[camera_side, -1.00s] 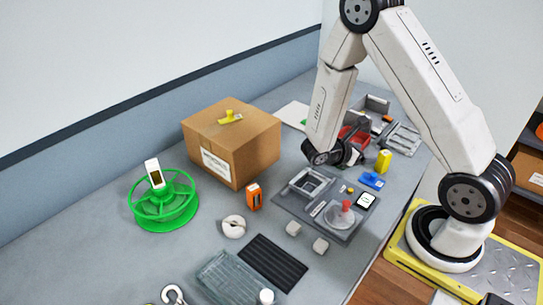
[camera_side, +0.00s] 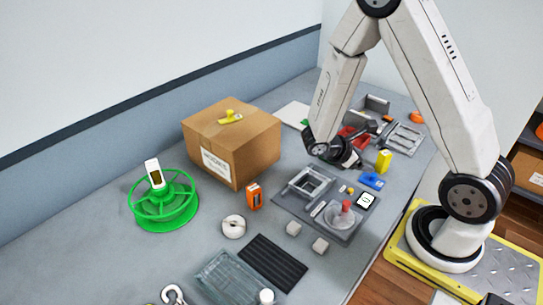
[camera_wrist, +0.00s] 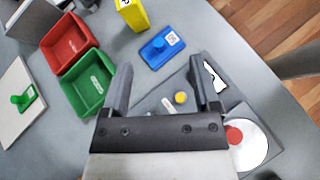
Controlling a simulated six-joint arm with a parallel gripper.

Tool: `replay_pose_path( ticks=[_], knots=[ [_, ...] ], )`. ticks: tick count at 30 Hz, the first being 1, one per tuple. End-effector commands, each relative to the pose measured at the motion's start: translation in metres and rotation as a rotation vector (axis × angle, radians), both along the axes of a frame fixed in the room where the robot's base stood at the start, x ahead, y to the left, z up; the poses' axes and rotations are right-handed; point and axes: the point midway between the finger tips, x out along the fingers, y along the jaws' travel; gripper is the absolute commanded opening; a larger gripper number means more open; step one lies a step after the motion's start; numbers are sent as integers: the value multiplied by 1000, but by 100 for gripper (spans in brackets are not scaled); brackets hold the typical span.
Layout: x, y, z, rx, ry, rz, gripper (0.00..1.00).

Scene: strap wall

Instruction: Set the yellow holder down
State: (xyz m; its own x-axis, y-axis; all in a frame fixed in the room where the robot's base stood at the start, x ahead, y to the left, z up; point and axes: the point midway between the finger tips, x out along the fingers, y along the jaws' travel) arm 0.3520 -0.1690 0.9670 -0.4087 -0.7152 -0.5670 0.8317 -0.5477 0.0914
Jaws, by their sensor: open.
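A yellow piece with a raised knob (camera_side: 230,116), which looks like the holder, lies on top of the cardboard box (camera_side: 215,150). I cannot tell for sure which is the task's holder. My gripper (camera_wrist: 160,85) is open with nothing between its fingers, above the bench near the grey tray; in the side view its fingers are partly hidden. The blue piece (camera_wrist: 162,47) lies beyond the fingertips.
Red (camera_wrist: 70,42) and green (camera_wrist: 85,88) bins lie left of the fingers. A grey tray (camera_side: 335,225) with a clear disc and red knob is below. A green reel (camera_side: 163,208), orange device (camera_side: 254,196) and black mat (camera_side: 272,262) occupy the front bench. Bare bench lies at front left.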

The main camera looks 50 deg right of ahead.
Motion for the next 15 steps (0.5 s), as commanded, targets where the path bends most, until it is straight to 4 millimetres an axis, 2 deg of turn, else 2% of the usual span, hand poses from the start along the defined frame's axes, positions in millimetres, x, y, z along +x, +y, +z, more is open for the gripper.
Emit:
replay_pose_path(
  ticks=[7, 15],
  knots=[
    [-3, 58, 10, 211, -305, -248, 79],
    [14, 123, 30, 446, -676, -526, 79]
  ],
)
